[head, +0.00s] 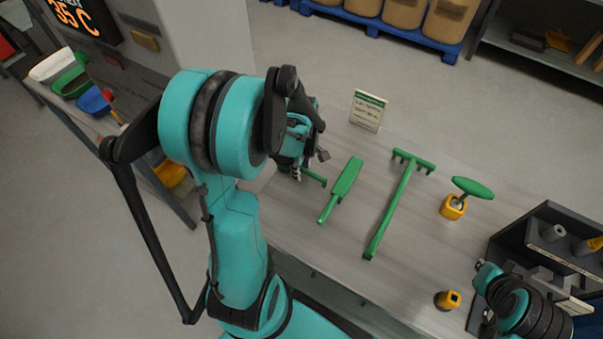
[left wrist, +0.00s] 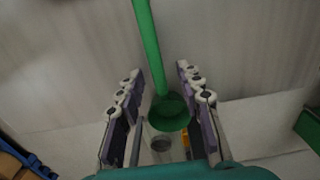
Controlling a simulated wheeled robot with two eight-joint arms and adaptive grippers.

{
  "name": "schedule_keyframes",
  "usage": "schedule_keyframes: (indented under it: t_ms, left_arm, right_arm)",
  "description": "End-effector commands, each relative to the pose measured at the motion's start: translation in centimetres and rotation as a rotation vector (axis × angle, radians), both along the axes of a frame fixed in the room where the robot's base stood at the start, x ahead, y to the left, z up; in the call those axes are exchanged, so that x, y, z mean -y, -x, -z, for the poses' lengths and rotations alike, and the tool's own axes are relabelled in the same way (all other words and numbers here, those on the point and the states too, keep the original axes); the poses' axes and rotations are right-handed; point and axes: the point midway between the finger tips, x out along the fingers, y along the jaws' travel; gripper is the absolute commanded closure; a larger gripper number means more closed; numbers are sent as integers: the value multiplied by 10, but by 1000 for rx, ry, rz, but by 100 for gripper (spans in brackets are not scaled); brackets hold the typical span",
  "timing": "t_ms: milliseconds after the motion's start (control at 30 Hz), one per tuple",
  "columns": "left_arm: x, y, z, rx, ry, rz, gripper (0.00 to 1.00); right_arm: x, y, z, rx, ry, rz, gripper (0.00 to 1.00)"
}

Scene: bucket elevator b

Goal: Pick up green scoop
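The green scoop (head: 315,177) lies on the grey table and is mostly hidden behind my left gripper in the head view. In the left wrist view its round bowl (left wrist: 168,111) sits between my fingers, and its straight handle runs up out of the picture. My left gripper (left wrist: 162,108) is open, with one finger on each side of the scoop and a visible gap to both. In the head view this gripper (head: 305,160) is low over the table's left part. My right arm shows at the lower right, but its fingers cannot be made out.
A small sign (head: 367,110) stands behind. A dark rack (head: 545,240) is at the right. Bare tabletop lies between the tools.

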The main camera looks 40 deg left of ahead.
Motion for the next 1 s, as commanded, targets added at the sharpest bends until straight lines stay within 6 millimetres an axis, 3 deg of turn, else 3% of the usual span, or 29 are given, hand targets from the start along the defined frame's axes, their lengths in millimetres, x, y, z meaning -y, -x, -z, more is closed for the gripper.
schedule_keyframes:
  t_ms: [267, 400, 800, 1000]
  left_arm:
    - [0, 0, 3, 0, 0, 1, 64]
    - [0, 0, 3, 0, 0, 1, 100]
    - [0, 0, 2, 0, 0, 1, 100]
    - [0, 0, -16, 0, 0, 1, 100]
  right_arm:
    - [0, 0, 1, 0, 0, 0, 100]
    - [0, 0, 1, 0, 0, 0, 100]
    - [0, 0, 0, 0, 0, 0, 100]
    - [0, 0, -9, 0, 0, 0, 100]
